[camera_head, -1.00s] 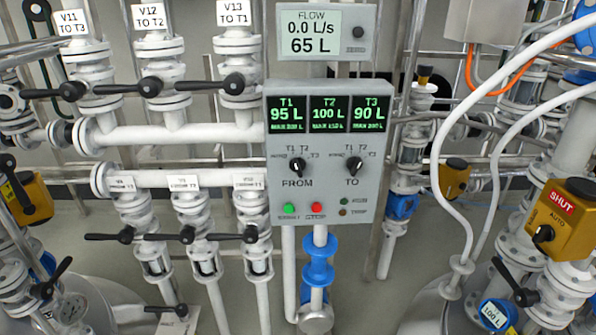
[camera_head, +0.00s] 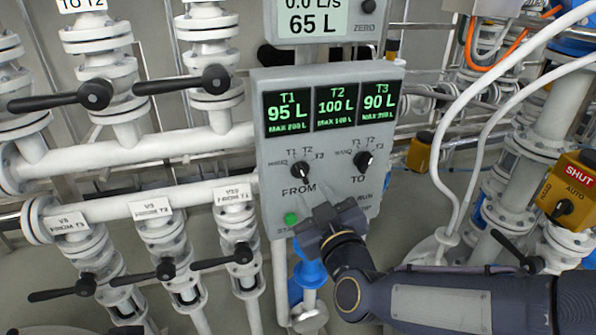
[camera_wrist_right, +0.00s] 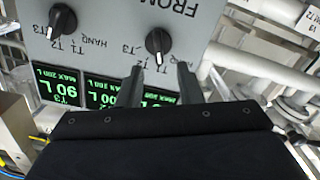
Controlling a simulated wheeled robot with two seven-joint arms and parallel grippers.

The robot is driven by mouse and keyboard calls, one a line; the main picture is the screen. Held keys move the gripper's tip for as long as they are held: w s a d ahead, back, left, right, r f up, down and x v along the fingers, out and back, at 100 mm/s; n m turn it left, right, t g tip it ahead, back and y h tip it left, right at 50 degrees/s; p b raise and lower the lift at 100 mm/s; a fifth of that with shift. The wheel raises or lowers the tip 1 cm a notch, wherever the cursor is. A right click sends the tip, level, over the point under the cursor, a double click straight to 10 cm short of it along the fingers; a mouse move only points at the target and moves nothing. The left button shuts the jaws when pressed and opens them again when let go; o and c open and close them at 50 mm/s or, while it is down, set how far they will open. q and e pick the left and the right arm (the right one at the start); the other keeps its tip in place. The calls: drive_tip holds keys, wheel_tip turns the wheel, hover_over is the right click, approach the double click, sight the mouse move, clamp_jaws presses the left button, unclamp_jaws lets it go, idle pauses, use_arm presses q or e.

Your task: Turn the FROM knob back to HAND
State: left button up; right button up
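The FROM knob (camera_head: 301,170) is a black rotary knob on the left of the grey control panel (camera_head: 384,120), below the tank displays. It also shows in the wrist view (camera_wrist_right: 158,42), upside down, its pale mark pointing toward the T1 and T2 side; I cannot tell which label exactly. My right gripper (camera_head: 316,212) is just below the knob in the head view. In the wrist view its two fingers (camera_wrist_right: 160,72) are apart with nothing between them, in line with the knob, whose sides they do not visibly touch. My left gripper is not in view.
The TO knob (camera_head: 363,159) is right of the FROM knob. The green START button (camera_head: 291,219) is lower left, and the gripper hides the STOP button. White pipes and black valve levers (camera_head: 166,270) stand left. White hoses (camera_head: 440,165) and a yellow SHUT/AUTO box (camera_head: 570,190) are right.

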sight(303, 176)
drive_tip(key=x, duration=0.7)
drive_tip(key=shift+w+p, duration=0.1)
drive_tip(key=shift+p, duration=0.25)
drive_tip(key=shift+c, duration=0.2)
clamp_jaws()
